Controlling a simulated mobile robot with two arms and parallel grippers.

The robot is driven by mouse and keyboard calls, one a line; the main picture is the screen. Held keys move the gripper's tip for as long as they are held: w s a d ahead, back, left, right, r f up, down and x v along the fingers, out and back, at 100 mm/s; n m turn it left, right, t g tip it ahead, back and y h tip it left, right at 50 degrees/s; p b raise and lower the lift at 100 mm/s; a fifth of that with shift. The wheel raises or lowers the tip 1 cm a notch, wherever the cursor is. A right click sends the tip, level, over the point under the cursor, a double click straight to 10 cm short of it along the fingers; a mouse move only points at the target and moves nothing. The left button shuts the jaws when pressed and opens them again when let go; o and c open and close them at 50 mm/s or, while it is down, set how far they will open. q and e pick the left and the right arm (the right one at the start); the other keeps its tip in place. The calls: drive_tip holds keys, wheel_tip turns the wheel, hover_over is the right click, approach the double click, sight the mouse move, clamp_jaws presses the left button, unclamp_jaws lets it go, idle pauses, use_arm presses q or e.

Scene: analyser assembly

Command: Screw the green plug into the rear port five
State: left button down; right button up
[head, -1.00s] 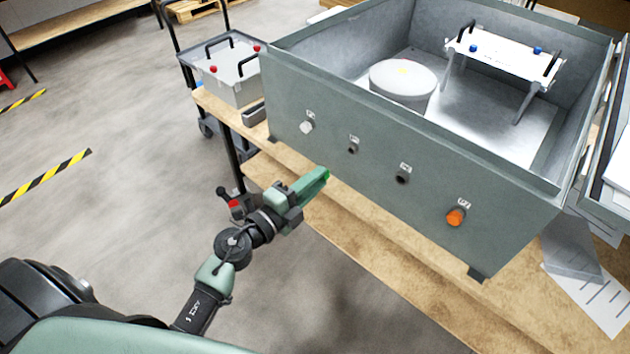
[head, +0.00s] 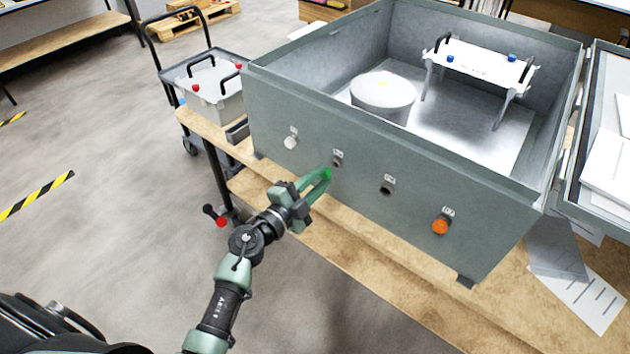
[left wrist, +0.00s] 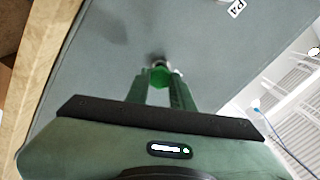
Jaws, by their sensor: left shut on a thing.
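My left gripper (head: 322,178) is shut on the green plug (head: 327,174), just in front of the grey-green box wall (head: 280,110). In the left wrist view the green plug (left wrist: 158,77) sits between the fingertips (left wrist: 159,82), lined up with a small metal port (left wrist: 157,60) behind it; I cannot tell whether they touch. In the head view the nearest port (head: 337,161) is the second from the left. The port labels are too small to read in the head view. The same wall carries a white plug (head: 291,142), a dark open port (head: 387,189) and an orange plug (head: 440,227). My right gripper is out of view.
The open box stands on a wooden bench (head: 350,253). Inside are a round white drum (head: 383,93) and a white plate on legs (head: 480,62). A grey case with red knobs (head: 213,92) is at the left. Floor in front is clear.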

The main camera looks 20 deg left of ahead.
use_arm(q)
drive_tip(key=n, duration=0.5)
drive_tip(key=shift+w+d+n, duration=0.15)
drive_tip(key=shift+w+n, duration=0.1)
drive_tip(key=shift+n, duration=0.15)
drive_tip(key=shift+r+n+p, duration=0.15)
drive_tip(key=shift+n+p, duration=0.3)
drive_tip(key=shift+n, duration=0.25)
drive_tip(key=n+p, duration=0.5)
drive_tip(key=p, duration=0.1)
drive_tip(key=n+p, duration=0.3)
drive_tip(key=p, duration=0.1)
drive_tip(key=shift+w+d+n, duration=0.1)
drive_tip(key=shift+w+n, duration=0.2)
drive_tip(key=shift+n+p, duration=0.65)
drive_tip(key=shift+n, duration=0.55)
drive_tip(key=shift+f, duration=0.2)
drive_tip(key=shift+r+p, duration=0.1)
drive_tip(key=shift+p, duration=0.65)
drive_tip(key=shift+w+d, duration=0.25)
drive_tip(key=shift+w, duration=0.4)
